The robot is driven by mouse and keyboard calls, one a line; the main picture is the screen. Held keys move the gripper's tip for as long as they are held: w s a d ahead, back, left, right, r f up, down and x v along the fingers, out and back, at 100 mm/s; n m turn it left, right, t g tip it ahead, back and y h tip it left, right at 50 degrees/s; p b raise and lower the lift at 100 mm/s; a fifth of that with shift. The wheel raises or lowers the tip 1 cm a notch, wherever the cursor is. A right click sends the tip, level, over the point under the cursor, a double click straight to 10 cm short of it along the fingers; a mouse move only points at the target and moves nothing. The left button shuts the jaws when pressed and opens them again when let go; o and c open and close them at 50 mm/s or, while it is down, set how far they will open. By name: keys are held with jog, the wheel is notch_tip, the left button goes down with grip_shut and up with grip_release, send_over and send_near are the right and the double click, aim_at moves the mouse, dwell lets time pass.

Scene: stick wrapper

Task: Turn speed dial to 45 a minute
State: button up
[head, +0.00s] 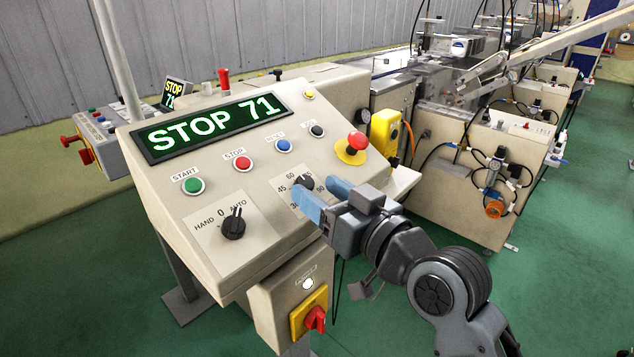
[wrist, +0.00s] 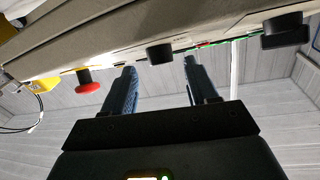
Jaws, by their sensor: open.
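The green display (head: 217,125) reads STOP 71. My gripper (head: 318,189) is open, its two fingers close to the dial. In the wrist view the dial (wrist: 160,53) shows between and just beyond the open fingertips (wrist: 160,66); I see no contact.
The HAND/0/AUTO selector (head: 234,224) is left of the speed dial. A red mushroom button (head: 355,142) stands out on the right of the panel. Above are START (head: 192,186), STOP (head: 242,163) and blue (head: 283,145) buttons. A red-yellow switch (head: 314,317) is below.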

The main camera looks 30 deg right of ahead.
jog(key=shift+w+a, duration=0.2)
jog(key=shift+w, duration=0.65)
jog(key=shift+c, duration=0.3)
jog(key=c, duration=1)
